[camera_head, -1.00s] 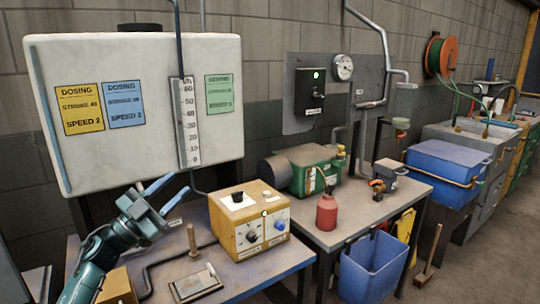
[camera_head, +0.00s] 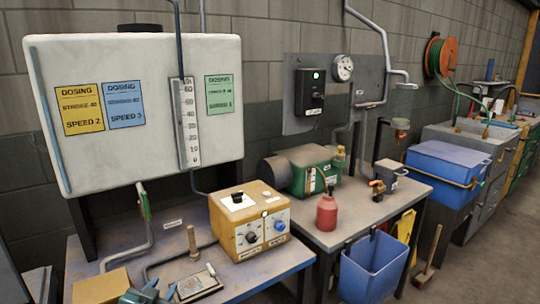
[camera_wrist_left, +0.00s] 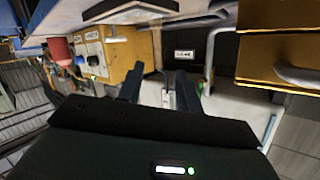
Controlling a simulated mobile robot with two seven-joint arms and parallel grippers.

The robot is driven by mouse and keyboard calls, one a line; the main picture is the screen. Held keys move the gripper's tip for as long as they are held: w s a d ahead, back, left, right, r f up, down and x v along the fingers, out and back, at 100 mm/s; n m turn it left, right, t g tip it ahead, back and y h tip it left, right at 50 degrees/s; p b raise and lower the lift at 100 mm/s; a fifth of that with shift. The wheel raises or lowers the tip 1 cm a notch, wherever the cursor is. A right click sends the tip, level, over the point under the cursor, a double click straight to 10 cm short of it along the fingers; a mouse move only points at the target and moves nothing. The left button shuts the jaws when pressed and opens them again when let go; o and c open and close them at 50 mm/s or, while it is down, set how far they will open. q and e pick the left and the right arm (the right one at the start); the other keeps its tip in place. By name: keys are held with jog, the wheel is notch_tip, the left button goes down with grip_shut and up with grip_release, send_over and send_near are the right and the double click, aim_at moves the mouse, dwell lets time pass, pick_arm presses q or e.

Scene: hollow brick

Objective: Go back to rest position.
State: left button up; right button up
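My left gripper (camera_head: 150,293) shows only as blue-grey finger ends at the bottom edge of the head view, low in front of the left bench. In the left wrist view its two dark fingers (camera_wrist_left: 160,90) stand apart with a gap between them, and I see nothing held. The rest of my left arm is below the head view. My right gripper is in neither current view.
The left bench (camera_head: 275,270) holds a yellow dosing box (camera_head: 250,222), a bent pipe with a green handle (camera_head: 144,206), a cardboard-coloured block (camera_head: 101,286) and a framed plate (camera_head: 197,285). A white tank (camera_head: 140,160) stands behind. A red bottle (camera_head: 327,212) is farther right.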

pick_arm(q)
jog(key=s+d+f+g+h, duration=0.1)
jog(key=s+d+f, duration=0.2)
jog(key=s, duration=0.6)
jog(key=s+d+f+g+h, duration=0.1)
jog(key=s+d+f, duration=0.3)
jog(key=s, duration=0.6)
jog(key=s+d+f+g, duration=0.2)
jog(key=s+d, duration=0.3)
jog(key=s, duration=0.4)
jog(key=shift+s+d+f+n+h, duration=0.2)
jog(key=shift+f+n+h, duration=0.2)
jog(key=shift+f, duration=0.45)
